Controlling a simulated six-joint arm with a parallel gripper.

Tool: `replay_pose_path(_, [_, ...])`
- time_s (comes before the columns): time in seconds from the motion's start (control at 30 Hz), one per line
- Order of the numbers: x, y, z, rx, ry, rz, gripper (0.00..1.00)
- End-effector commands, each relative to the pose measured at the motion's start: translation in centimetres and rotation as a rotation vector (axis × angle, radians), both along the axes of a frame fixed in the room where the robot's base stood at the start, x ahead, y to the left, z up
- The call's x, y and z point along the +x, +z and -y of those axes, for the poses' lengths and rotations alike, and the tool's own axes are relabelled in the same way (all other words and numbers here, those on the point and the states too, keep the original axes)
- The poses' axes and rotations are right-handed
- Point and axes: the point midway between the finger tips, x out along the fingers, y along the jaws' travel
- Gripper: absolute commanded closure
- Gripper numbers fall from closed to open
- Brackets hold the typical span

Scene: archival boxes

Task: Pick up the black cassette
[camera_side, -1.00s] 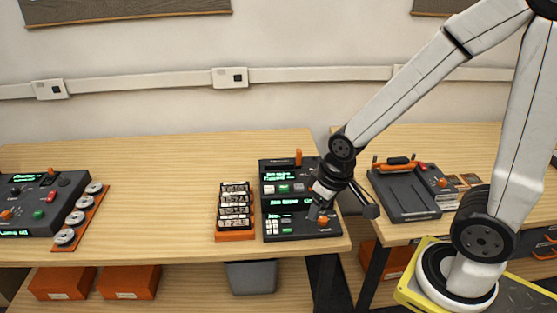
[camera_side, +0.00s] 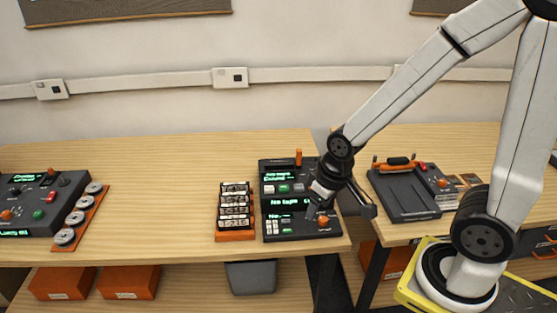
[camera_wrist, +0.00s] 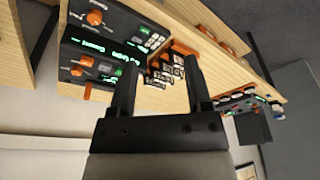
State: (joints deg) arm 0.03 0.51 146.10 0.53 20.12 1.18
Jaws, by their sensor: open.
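Several black cassettes (camera_side: 235,197) with white labels stand in a row in an orange rack (camera_side: 236,236) on the left table. They also show in the wrist view (camera_wrist: 168,70), beyond and between my fingers. I cannot tell which of them the task names. My gripper (camera_side: 343,212) is open and empty, right of the rack and over the right side of the dark tape decks. In the wrist view my gripper (camera_wrist: 161,60) has its two black fingers spread apart, with nothing between the pads. The fingers hide part of the rack and decks there.
Two dark decks (camera_side: 287,205) with green displays stand just right of the rack. A dark tray device (camera_side: 404,195) is on the right table, past a gap. Bare tabletop (camera_side: 160,190) lies left of the rack.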

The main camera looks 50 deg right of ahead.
Motion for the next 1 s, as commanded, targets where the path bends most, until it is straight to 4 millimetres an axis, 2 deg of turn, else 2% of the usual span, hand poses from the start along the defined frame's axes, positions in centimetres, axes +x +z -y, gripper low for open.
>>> replay_pose_path(0.17, [1.6,-0.2,-0.1,0.048,-0.143,-0.007,0.37])
replay_pose_path(0.27, [3.1,-0.4,-0.3,0.096,-0.284,-0.014,0.37])
replay_pose_path(0.67, [11.0,-2.6,-0.9,0.353,-1.051,-0.078,0.37])
replay_pose_path(1.0, [17.5,-5.8,-1.3,0.566,-1.709,-0.179,0.37])
